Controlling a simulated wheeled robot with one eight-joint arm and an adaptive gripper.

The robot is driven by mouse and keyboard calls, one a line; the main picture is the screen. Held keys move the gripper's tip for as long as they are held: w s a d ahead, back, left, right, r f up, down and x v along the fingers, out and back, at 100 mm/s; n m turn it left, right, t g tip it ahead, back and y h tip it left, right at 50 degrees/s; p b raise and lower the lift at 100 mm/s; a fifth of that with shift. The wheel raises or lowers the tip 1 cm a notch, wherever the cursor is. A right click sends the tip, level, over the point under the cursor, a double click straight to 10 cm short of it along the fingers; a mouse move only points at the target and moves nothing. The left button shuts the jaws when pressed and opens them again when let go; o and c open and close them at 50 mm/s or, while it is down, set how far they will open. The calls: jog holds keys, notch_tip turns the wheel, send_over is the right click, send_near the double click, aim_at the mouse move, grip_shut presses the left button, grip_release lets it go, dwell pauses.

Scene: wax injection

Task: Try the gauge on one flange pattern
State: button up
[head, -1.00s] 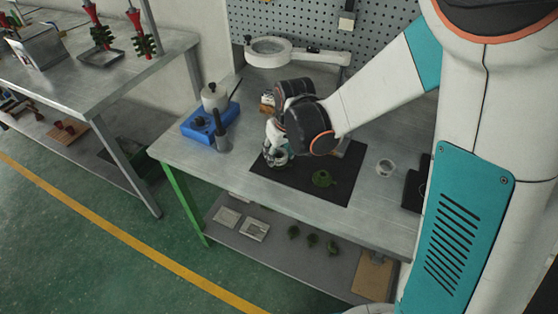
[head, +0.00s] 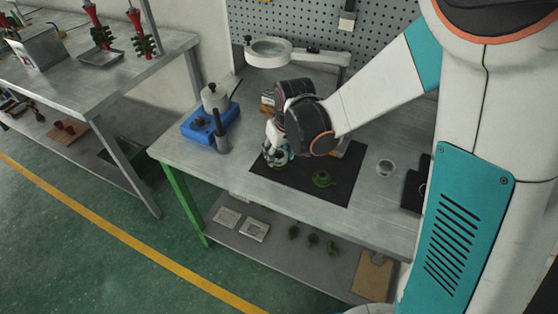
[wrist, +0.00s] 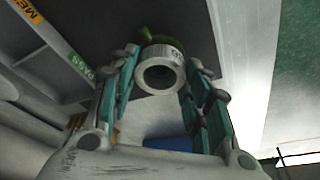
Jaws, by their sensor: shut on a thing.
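My gripper (wrist: 160,85) is shut on a pale grey ring gauge (wrist: 160,54), with a finger on each side of it. In the head view my gripper (head: 277,157) is at the left part of the dark mat (head: 290,190). A green flange pattern (head: 323,179) lies on the mat to the right of my gripper. In the wrist view a green piece (wrist: 163,39) shows just beyond the ring, partly hidden by it. I cannot tell the gap between them.
A blue wax heater (head: 200,128) stands at the bench's left. A ring magnifier (head: 268,50) is behind. A pale round piece (head: 385,167) lies right of the mat. Several green patterns (head: 312,240) are on the shelf below. The wrist view shows a labelled tray (wrist: 50,40).

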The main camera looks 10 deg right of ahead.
jog(key=shift+r, duration=0.1)
jog(key=shift+r+p, duration=2)
jog(key=shift+r, duration=0.6)
